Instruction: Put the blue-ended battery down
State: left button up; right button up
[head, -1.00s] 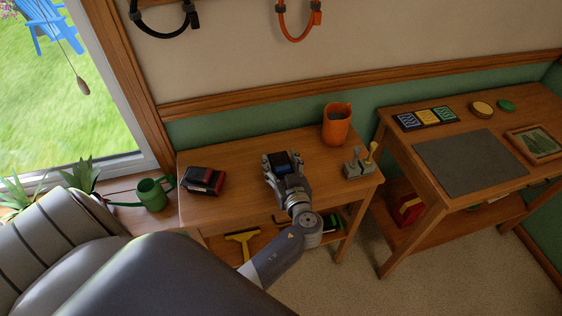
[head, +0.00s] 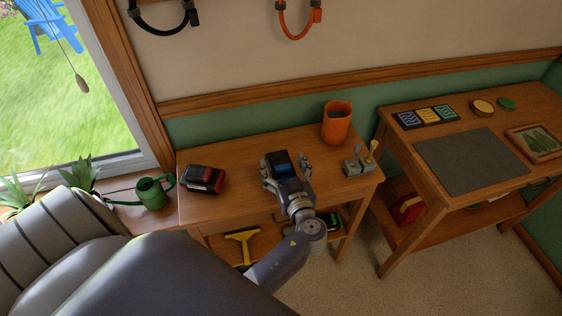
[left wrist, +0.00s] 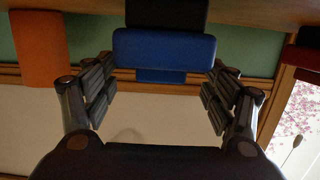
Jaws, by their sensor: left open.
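The blue-ended battery (head: 282,158), a dark block with a blue end, rests on the left wooden table (head: 232,165). Its blue end faces my left gripper (head: 286,162), and it also shows in the left wrist view (left wrist: 165,50). My left gripper is open, with one finger on each side of the battery. In the left wrist view, gaps show between both fingers (left wrist: 162,78) and the blue end. My right gripper is not in view.
A black and red battery-like block (head: 204,180) lies to the left on the table. An orange pitcher (head: 337,124) stands behind to the right, near a grey fixture with a yellowish handle (head: 358,165). Another table (head: 410,158) stands at right.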

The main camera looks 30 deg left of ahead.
pick_arm(q)
jog(key=b+v, duration=0.1)
jog(key=v, duration=0.8)
jog(key=shift+s+d+b, duration=0.3)
jog(key=shift+b, duration=0.1)
